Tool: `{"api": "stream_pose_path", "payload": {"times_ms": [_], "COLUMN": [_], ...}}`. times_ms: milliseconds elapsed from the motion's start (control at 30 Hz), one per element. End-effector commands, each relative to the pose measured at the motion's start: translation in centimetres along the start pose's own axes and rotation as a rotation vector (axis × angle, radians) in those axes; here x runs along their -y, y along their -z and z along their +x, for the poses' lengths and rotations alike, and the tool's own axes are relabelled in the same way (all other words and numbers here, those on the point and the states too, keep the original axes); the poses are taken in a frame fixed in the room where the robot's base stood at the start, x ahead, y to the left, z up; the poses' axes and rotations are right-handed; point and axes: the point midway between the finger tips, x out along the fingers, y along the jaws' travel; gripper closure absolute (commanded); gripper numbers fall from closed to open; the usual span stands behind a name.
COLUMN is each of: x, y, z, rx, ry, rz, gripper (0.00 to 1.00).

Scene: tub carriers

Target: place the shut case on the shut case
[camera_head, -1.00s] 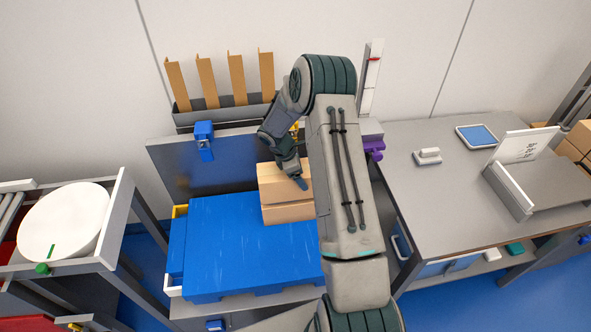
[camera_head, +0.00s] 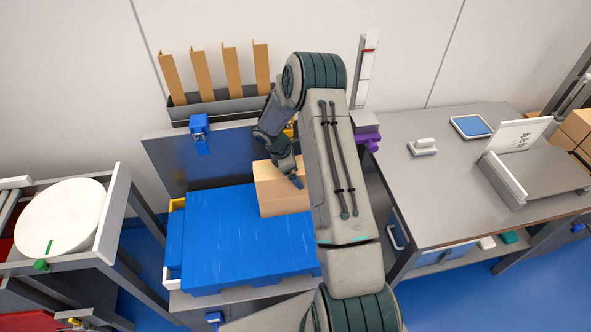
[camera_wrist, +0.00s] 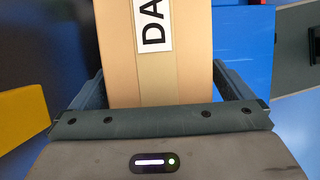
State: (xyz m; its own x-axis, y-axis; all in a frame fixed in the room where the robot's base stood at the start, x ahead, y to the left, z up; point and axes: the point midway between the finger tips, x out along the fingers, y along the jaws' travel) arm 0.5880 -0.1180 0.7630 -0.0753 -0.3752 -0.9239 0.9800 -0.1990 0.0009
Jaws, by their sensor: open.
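A shut brown cardboard case (camera_head: 278,174) stands at the back right of the blue surface, beside my arm. It also shows in the wrist view (camera_wrist: 120,55), with a tape strip and a white label reading "DA". My gripper (camera_head: 299,183) is at this case. In the wrist view, the open fingers of my gripper (camera_wrist: 158,88) lie on either side of the case; contact is unclear. A lower brown face (camera_head: 284,207) shows in front; I cannot tell whether it belongs to a second case beneath. My arm hides the right side.
The blue surface (camera_head: 235,245) is clear left and in front of the case. A raised grey panel (camera_head: 175,165) with a blue latch stands behind. A bench (camera_head: 440,190) is at right, and a cart with a white round tub (camera_head: 58,222) is at left.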

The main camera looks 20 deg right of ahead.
Motion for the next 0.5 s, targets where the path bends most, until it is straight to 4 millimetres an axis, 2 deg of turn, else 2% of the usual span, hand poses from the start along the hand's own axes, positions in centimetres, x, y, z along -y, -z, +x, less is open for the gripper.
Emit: {"api": "stream_pose_path", "payload": {"times_ms": [167, 500], "x": [-0.1, -0.1], "y": [0.0, 0.0], "z": [-2.6, -9.7], "rx": [0.0, 0.0], "ry": [-0.004, -0.004], "rz": [0.001, 0.0], "gripper": [0.0, 0.0]}}
